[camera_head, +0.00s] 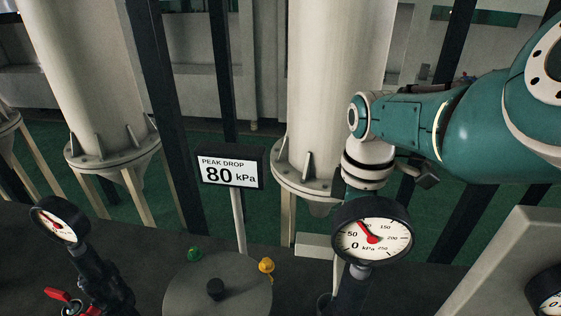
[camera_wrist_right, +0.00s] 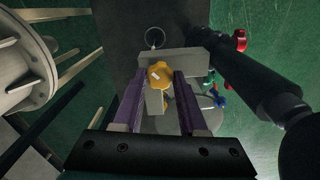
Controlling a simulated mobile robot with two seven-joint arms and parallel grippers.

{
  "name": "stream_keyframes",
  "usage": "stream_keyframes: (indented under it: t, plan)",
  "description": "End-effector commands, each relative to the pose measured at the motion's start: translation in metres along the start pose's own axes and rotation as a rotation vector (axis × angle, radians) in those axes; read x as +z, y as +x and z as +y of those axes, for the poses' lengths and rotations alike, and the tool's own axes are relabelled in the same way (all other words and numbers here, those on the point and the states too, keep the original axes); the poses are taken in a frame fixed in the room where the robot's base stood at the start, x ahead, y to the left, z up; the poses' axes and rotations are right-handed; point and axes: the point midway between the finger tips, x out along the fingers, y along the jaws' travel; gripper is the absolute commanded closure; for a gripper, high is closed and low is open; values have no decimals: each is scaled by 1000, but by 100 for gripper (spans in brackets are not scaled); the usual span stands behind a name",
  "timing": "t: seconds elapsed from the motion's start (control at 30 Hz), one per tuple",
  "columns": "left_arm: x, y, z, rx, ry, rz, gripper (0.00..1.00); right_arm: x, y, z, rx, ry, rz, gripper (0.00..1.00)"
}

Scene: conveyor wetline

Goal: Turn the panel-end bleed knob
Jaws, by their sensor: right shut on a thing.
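The yellow bleed knob (camera_wrist_right: 160,75), with a small white mark on its face, is at the end of the grey panel (camera_wrist_right: 192,60) in the right wrist view. My right gripper (camera_wrist_right: 161,80) has its two purple fingers on either side of the knob, shut on it. In the head view my right arm comes in from the right and reaches down behind a round dial gauge (camera_head: 372,232), which hides the gripper and the knob. The gauge's red needle points up and left, between the 50 and 150 marks. My left gripper is in neither view.
A sign (camera_head: 230,167) reads PEAK DROP 80 kPa. A round lid (camera_head: 217,290) carries a black knob, with green and yellow fittings (camera_head: 267,265) near its edge. Another gauge (camera_head: 60,219) and a red handle (camera_head: 63,298) stand left. White columns rise behind.

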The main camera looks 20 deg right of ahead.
Motion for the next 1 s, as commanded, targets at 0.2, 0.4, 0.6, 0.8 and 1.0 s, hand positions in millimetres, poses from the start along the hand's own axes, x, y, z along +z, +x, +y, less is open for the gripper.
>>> stream_keyframes:
  t: [0.2, 0.4, 0.6, 0.8, 1.0]
  plan:
    - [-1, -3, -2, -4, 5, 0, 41, 0, -1, 0, -3, -201, -1, 100]
    - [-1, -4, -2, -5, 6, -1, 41, 0, -1, 0, -2, -363, 0, 100]
    - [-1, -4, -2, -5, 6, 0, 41, -1, -1, -1, -3, -483, 2, 100]
    - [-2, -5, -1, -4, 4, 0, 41, -1, -1, -1, -3, -554, 3, 100]
    - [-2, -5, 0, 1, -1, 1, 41, -1, -1, -1, -2, -585, 3, 100]
